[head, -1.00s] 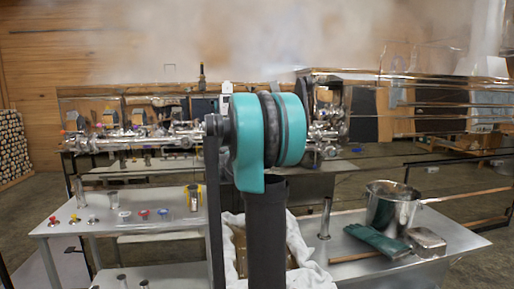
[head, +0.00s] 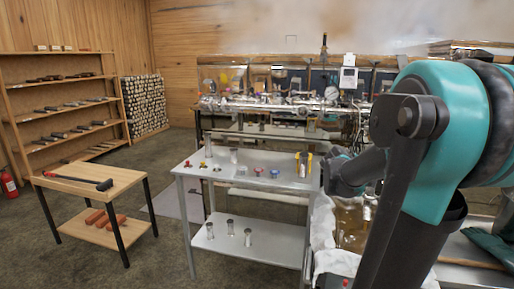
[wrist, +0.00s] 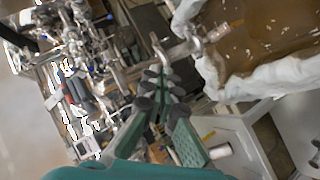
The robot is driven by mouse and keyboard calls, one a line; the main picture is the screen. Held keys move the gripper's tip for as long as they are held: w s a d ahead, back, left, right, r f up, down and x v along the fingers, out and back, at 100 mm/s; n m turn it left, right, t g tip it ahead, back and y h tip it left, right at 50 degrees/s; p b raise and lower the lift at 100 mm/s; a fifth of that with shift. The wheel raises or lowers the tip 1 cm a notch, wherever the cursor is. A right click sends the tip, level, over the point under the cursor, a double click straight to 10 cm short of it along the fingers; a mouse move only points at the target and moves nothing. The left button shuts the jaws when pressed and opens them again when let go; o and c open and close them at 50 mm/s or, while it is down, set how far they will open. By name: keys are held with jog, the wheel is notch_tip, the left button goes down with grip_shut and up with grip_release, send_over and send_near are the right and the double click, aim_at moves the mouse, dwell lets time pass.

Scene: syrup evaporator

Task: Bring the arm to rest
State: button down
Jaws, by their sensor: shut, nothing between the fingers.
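My arm (head: 435,130), teal and dark grey, fills the right side of the head view. It is bent, with a dark link reaching left over the right end of the metal cart. My gripper (wrist: 162,88) shows in the wrist view, its green fingers with grey pads close together, shut and empty. In that view it hangs beside a cloth-lined bin (wrist: 228,85) holding brown material. In the head view my fingers cannot be made out clearly.
A metal cart (head: 235,177) carries small coloured caps and metal cylinders. A wooden table (head: 75,178) with a hammer (head: 85,183) stands left, before shelves (head: 60,105). The evaporator (head: 285,105) runs behind under steam. Floor between table and cart is clear.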

jog(key=s+a+f+m+g+y, duration=0.2)
jog(key=s+a+f+y, duration=0.8)
jog(key=s+a+f, duration=1.2)
jog(key=shift+s+g, duration=0.55)
jog(key=shift+g, duration=0.35)
